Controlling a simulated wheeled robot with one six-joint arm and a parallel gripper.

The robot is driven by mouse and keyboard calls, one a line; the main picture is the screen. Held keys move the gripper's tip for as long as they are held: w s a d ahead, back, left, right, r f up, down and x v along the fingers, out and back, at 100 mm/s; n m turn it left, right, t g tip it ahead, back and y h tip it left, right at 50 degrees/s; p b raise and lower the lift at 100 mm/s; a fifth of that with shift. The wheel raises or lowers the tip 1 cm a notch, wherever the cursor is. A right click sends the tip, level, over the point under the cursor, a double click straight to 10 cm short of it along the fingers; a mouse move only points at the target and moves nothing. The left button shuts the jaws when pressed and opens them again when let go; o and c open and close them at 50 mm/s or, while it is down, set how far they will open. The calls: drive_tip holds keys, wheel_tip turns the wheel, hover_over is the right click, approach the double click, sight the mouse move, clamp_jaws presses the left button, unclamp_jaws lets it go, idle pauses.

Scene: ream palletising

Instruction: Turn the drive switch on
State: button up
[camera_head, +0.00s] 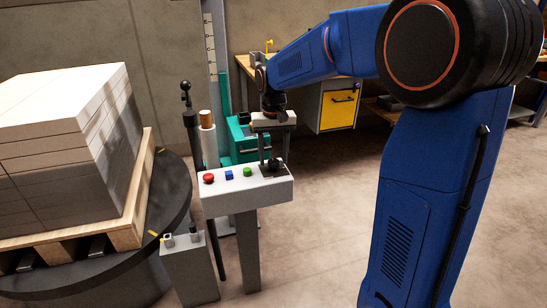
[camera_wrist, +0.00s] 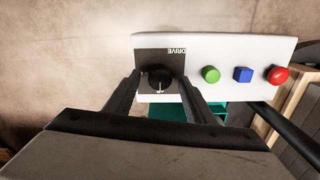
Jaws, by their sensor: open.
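The drive switch (camera_wrist: 160,80) is a round black knob with a white pointer line, on a dark plate marked DRIVE, in the wrist view. The line points to the bottom of that picture. In the head view the switch (camera_head: 274,164) sits at the right end of a grey control box (camera_head: 225,198) on a post. My gripper (camera_head: 271,160) is above the box and points down at the switch. In the wrist view its open fingers (camera_wrist: 162,85) stand on either side of the knob. I cannot tell whether they touch it.
On the box beside the switch are a green button (camera_wrist: 210,74), a blue button (camera_wrist: 243,75) and a red button (camera_wrist: 277,75). A loaded pallet (camera_head: 140,220) stands on a dark turntable (camera_head: 172,205) at left.

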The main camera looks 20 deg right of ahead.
drive_tip(key=shift+f, duration=0.25)
drive_tip(key=c, duration=1.1)
